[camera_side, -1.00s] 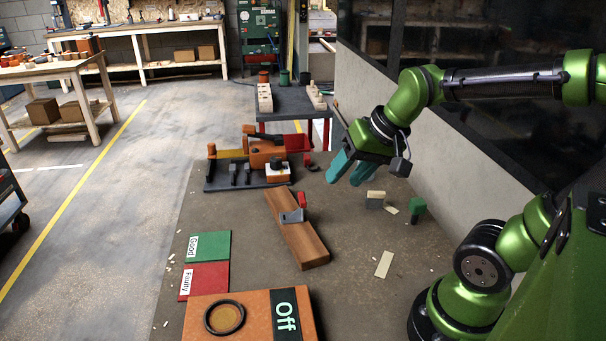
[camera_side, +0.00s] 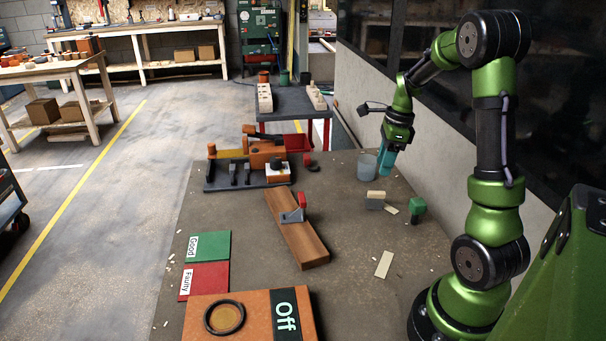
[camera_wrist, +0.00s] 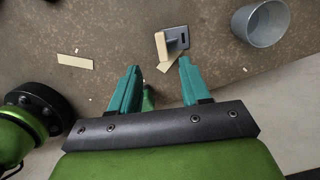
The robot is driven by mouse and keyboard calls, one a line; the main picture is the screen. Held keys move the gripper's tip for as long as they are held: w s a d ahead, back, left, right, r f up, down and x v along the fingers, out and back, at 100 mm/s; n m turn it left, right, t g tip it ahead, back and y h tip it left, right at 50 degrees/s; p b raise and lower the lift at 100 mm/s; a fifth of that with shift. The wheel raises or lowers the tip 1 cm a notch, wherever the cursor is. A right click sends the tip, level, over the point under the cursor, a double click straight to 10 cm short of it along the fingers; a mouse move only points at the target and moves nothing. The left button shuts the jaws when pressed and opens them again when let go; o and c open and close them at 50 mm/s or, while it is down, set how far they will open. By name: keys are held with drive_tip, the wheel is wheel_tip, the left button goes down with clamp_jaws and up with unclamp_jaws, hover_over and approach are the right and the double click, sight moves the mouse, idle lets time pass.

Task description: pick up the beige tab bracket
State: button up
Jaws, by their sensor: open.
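The beige tab bracket (camera_side: 376,195) stands on the brown table in the side view, its beige part against a small grey piece (camera_side: 375,204). In the wrist view the beige part (camera_wrist: 160,45) shows ahead of my fingers, beside a grey plate (camera_wrist: 174,33) with a dark slot. I cannot tell whether the two are joined. My gripper (camera_side: 384,172) has teal fingers pointing down, above and behind the bracket in the side view. In the wrist view my gripper (camera_wrist: 160,66) is open with nothing between its fingers.
A grey metal cup (camera_side: 367,165) stands close behind the bracket; it also shows in the wrist view (camera_wrist: 262,24). A wooden plank (camera_side: 300,240) lies to the left. A wall borders the right.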

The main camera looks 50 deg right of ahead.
sight(377, 192)
drive_tip(key=f, duration=0.7)
drive_tip(key=shift+w+a, duration=0.3)
drive_tip(key=shift+w, duration=0.1)
drive_tip(key=shift+w+f, duration=0.15)
drive_tip(key=shift+f, duration=2.55)
drive_tip(key=shift+c, duration=0.3)
clamp_jaws()
